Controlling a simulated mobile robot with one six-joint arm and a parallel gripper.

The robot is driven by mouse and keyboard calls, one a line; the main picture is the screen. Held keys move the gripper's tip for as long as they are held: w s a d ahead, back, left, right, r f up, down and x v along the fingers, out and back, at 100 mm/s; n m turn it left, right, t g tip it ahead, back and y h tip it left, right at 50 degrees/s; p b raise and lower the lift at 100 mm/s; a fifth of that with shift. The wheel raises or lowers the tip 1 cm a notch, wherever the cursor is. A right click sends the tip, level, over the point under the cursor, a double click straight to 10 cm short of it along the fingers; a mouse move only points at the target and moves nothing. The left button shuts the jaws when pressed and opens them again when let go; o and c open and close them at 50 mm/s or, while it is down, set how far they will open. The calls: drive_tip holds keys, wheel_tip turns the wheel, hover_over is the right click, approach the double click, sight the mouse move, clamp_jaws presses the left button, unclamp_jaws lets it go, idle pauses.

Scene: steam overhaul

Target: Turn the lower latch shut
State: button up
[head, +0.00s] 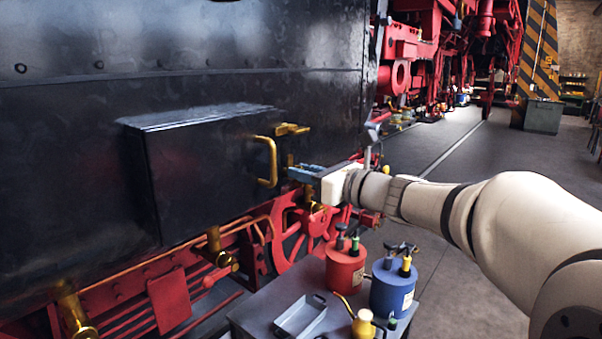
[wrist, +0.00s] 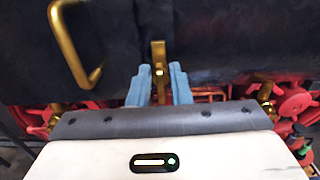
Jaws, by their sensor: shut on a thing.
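The lower latch (wrist: 158,52) is a brass bar that stands upright in the wrist view, at the edge of a black locker. My gripper (wrist: 159,72) has its blue fingers on both sides of the latch's lower part, shut on it. In the head view my gripper (head: 293,172) is at the locker's right edge and mostly hides the lower latch. The upper latch (head: 291,129) is a brass bar lying roughly level above it. The locker door (head: 205,175) looks closed and bears a brass handle (head: 271,162), also in the wrist view (wrist: 72,45).
Below stands a grey cart (head: 262,318) with a red can (head: 344,268), a blue can (head: 392,290) and a metal tray (head: 300,315). Red wheels and brass pipes run under the locker. The floor (head: 450,150) to the right is open.

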drive_tip(key=shift+a, duration=0.1)
clamp_jaws()
drive_tip(key=shift+s+a+f+n+b, duration=0.1)
drive_tip(key=shift+f+n+b, duration=0.15)
drive_tip(key=shift+n+b, duration=3.25)
drive_tip(key=shift+s+a+f+n+b, duration=0.15)
drive_tip(key=shift+f+n+b, duration=0.15)
drive_tip(key=shift+n+b, duration=3.15)
drive_tip(key=shift+s+f+n+b, duration=0.1)
drive_tip(key=shift+f+n+b, duration=0.15)
drive_tip(key=shift+n+b, duration=3.25)
drive_tip(key=m+b, duration=0.3)
drive_tip(key=o, duration=0.6)
unclamp_jaws()
drive_tip(key=shift+d+r, duration=0.1)
